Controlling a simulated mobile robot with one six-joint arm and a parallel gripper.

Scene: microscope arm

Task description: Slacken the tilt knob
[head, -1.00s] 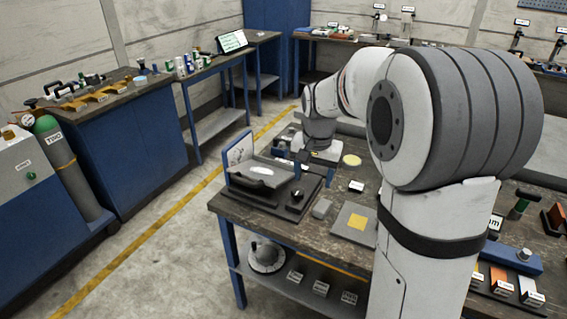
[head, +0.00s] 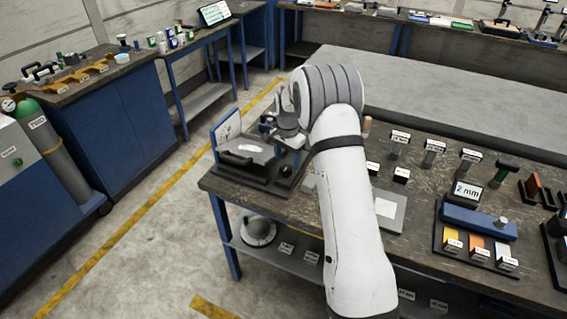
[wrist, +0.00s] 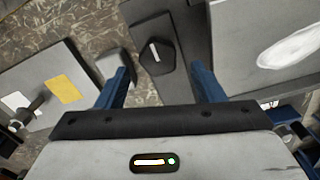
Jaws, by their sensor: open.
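The tilt knob, a black knob with a white line on top, shows in the wrist view (wrist: 156,54). It sits on a dark base plate (wrist: 185,15) and lies ahead of and between my two blue fingers. My gripper (wrist: 163,78) is open and holds nothing. No finger visibly touches the knob. In the head view the tilting fixture (head: 247,158), with a blue-edged upright plate and a dark tray, stands at the bench's left end. The knob (head: 286,170) is small there, at the fixture's right. My fingers are hard to make out in that view.
A small grey block (wrist: 115,66) lies near my left finger. Beyond it is a grey plate (wrist: 28,72) with a yellow square. A light tilted panel with a white oval (wrist: 290,50) is at the right. Labelled tools and a blue 2 mm fixture (head: 478,222) occupy the bench's right.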

